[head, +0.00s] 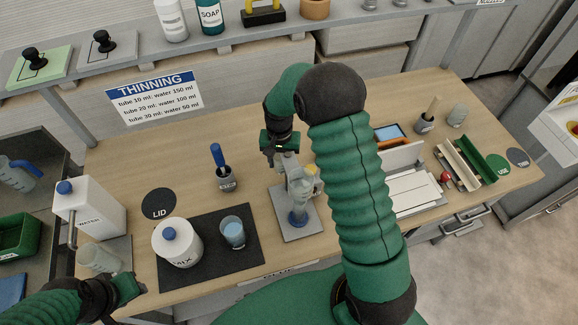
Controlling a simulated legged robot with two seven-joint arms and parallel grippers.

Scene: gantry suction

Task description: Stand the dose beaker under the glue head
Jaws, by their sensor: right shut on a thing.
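My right gripper (290,178) is shut on a pale, clear vessel (300,194), which looks like the dose beaker. It is over a grey base plate (280,206) behind the partly hidden GLUE label. A blue round part (297,219) shows just below the vessel, over the plate. The glue head is hard to make out, as my gripper and arm cover much of that spot. I cannot tell whether the vessel touches the plate. My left gripper (128,290) is at the lower left, near the table's front edge; its fingers are unclear.
A dark mat (205,275) holds a white MIX jar (178,243) and a glass of blue liquid (232,232). A WATER canister (92,208) stands left, with a clear beaker (100,259) before it. A cup with a blue-handled tool (227,180) stands left of the plate.

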